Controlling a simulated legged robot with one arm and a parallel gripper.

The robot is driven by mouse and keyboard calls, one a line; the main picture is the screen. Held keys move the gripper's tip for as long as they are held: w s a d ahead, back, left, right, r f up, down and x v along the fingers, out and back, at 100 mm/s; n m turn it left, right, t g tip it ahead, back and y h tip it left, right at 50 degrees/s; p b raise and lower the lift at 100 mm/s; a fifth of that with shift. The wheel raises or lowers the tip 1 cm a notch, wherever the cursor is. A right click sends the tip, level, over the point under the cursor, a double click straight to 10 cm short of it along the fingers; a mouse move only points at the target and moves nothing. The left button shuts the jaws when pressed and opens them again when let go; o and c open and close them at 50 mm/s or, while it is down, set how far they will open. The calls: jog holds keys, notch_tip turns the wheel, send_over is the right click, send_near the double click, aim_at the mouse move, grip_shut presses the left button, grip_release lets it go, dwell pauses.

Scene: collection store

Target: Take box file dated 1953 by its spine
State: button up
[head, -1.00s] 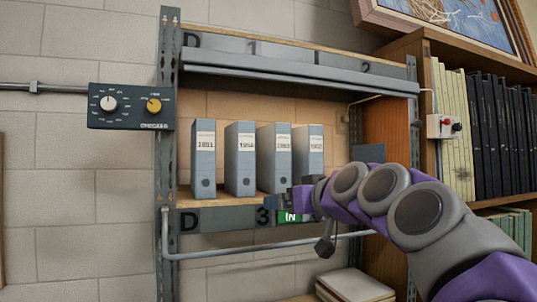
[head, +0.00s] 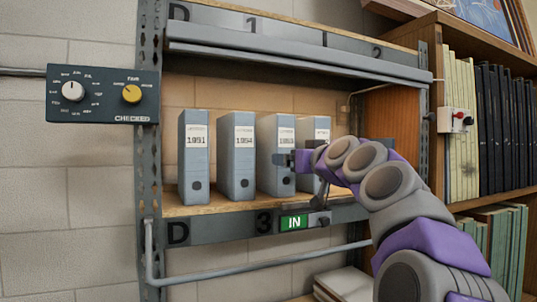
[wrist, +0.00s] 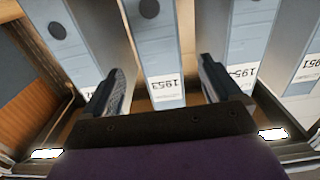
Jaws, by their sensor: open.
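The box file dated 1953 (head: 284,133) stands upright, third from the left, on the shelf, its grey-blue spine facing out. In the wrist view the 1953 file (wrist: 160,50) appears upside down in the middle. My gripper (head: 281,160) is at the front of that spine; in the wrist view my gripper (wrist: 162,88) is open, one finger to each side of the spine. Nothing is held. I cannot tell whether the fingers touch the file or reach into the gaps beside it.
Files 1951 (head: 195,165) and 1954 (head: 237,165) stand to the left. A fourth file (head: 316,126) stands close on the right, partly hidden by my arm. A grey rail (head: 290,62) crosses above; a green IN sign (head: 294,222) is on the shelf edge. A control box (head: 102,94) is left.

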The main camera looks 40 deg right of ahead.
jog(key=p+x, duration=0.3)
jog(key=x, duration=0.7)
jog(key=shift+w+d, duration=0.2)
jog(key=shift+d, duration=0.05)
jog(key=shift+w+a+f, duration=0.1)
jog(key=shift+a, duration=0.25)
jog(key=c, duration=0.6)
jog(key=shift+d, duration=0.1)
jog(key=c, duration=0.9)
jog(key=shift+o, duration=0.2)
jog(key=shift+d+r, duration=0.1)
jog(key=shift+r, duration=0.15)
